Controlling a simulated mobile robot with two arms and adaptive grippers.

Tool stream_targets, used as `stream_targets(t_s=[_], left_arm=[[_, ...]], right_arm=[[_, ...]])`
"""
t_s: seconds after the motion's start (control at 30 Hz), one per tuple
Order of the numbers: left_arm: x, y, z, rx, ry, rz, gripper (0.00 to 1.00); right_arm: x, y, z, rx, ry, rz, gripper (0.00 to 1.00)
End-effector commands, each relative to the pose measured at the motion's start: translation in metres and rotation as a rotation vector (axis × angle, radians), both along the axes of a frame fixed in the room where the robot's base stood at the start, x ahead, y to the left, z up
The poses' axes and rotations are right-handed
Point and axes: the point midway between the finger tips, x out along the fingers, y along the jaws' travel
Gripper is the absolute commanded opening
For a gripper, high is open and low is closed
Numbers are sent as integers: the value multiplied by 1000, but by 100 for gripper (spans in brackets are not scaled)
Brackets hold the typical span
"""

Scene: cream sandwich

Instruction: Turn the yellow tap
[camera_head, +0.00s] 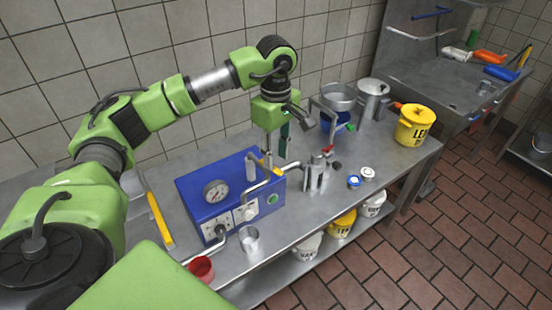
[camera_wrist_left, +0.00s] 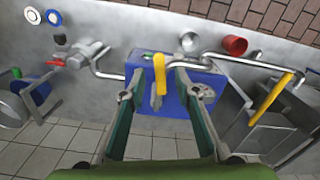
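A blue box (camera_head: 230,190) with a round gauge stands on the steel table, and bent metal pipes run along its side. A yellow tap handle (camera_head: 266,167) sits at the box's right end in the head view. My left gripper (camera_head: 275,158) points down just above and beside this handle. In the left wrist view the yellow handle (camera_wrist_left: 159,74) lies between the two spread fingers of my left gripper (camera_wrist_left: 158,80), with gaps on both sides. The fingers look open, and I see no clear contact. A second, longer yellow handle (camera_head: 160,220) stands left of the box. My right gripper is not in view.
A red cup (camera_head: 201,269) and a metal cup (camera_head: 249,240) stand near the front edge. A metal fitting (camera_head: 317,175), small round lids (camera_head: 367,173), a pot (camera_head: 373,98) and a yellow bucket (camera_head: 415,125) are to the right. A tiled wall is behind.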

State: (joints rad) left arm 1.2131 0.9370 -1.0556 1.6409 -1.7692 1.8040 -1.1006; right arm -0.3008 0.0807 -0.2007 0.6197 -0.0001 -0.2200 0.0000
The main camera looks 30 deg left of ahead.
Motion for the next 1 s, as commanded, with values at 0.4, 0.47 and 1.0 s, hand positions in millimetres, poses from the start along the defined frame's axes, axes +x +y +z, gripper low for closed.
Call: stream_targets(t_s=[0.4, 0.47, 1.0], left_arm=[[0, 0, -33, 0, -1, 0, 29], [0, 0, -34, 0, -1, 0, 29], [1, -1, -33, -1, -2, 8, 0]], right_arm=[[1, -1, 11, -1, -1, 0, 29], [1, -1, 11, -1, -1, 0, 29], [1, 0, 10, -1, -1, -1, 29]])
